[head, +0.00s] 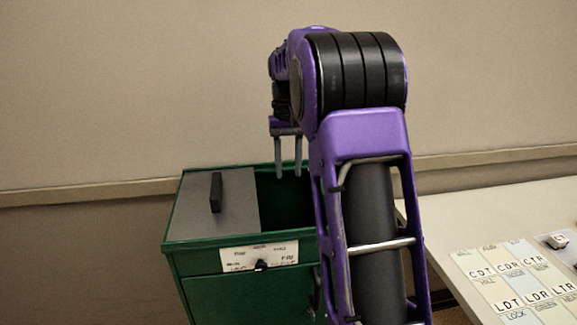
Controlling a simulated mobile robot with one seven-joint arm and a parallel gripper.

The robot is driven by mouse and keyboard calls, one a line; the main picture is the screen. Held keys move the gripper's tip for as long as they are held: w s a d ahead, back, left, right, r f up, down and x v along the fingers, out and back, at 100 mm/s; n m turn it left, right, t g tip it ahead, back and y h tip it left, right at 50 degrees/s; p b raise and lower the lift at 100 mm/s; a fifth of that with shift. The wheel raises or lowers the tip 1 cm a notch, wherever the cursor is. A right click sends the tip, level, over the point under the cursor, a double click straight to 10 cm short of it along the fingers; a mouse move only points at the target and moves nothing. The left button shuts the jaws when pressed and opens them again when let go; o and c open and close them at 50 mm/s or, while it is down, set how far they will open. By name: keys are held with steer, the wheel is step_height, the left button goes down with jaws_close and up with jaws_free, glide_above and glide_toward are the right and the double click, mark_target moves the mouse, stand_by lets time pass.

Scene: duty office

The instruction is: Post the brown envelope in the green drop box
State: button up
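The green drop box (205,289) stands against the wall, left of centre. A grey lid (232,222) with a black upright handle (216,193) covers the left part of its top; the right part is an open dark gap. A white label with writing (259,256) and a black knob are on its front. My gripper (288,174) points down over the open part, its fingertips at about the height of the back rim in the picture. Its two fingers are apart with nothing seen between them. No brown envelope shows; the box's inside is mostly hidden.
A pale table (500,205) stands at the right, with a sheet of lettered cards (518,280) and a small white object (557,241) on it. My arm hides the box's right side and part of the table. A rail (90,190) runs along the wall.

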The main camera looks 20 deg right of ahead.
step_height(320, 180, up, 17)
steer(key=w+p, duration=0.1)
steer(key=p, duration=0.2)
steer(key=shift+w+d+r, duration=0.15)
steer(key=shift+w+r, duration=0.05)
steer(key=shift+w, duration=0.2)
stand_by(0.8)
